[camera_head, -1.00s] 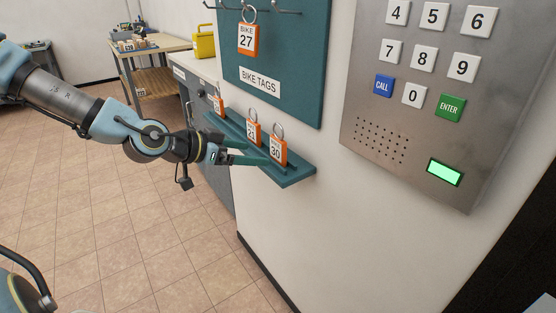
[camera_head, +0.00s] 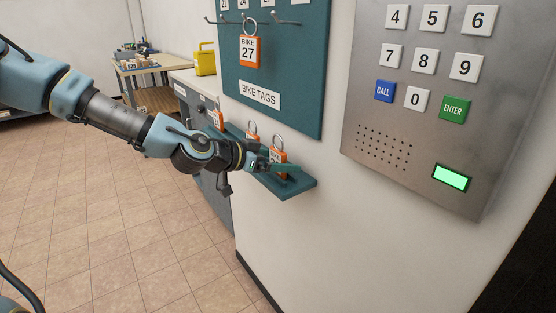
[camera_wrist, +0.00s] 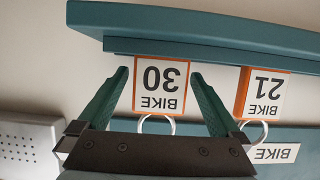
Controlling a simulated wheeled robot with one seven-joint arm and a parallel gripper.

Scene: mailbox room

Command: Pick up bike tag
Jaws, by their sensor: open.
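The orange and white bike tag 30 (camera_wrist: 161,86) stands on the teal ledge (camera_head: 300,187), its ring upward; it also shows in the head view (camera_head: 279,157), partly covered by my gripper. My gripper (camera_wrist: 160,85) is open, with one green finger on each side of tag 30 and a small gap on both sides in the wrist view. Bike tag 21 (camera_wrist: 264,95) stands beside it on the ledge, just outside one finger. A further tag (camera_head: 217,114) stands at the ledge's far end. Bike tag 27 (camera_head: 249,50) hangs from a hook on the teal board above.
The teal board (camera_head: 300,95) is on the wall above the ledge. A metal keypad panel (camera_head: 400,130) is on the wall at right. A grey cabinet (camera_head: 213,180) and a wooden table (camera_head: 152,65) stand behind. The tiled floor (camera_head: 120,240) is clear.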

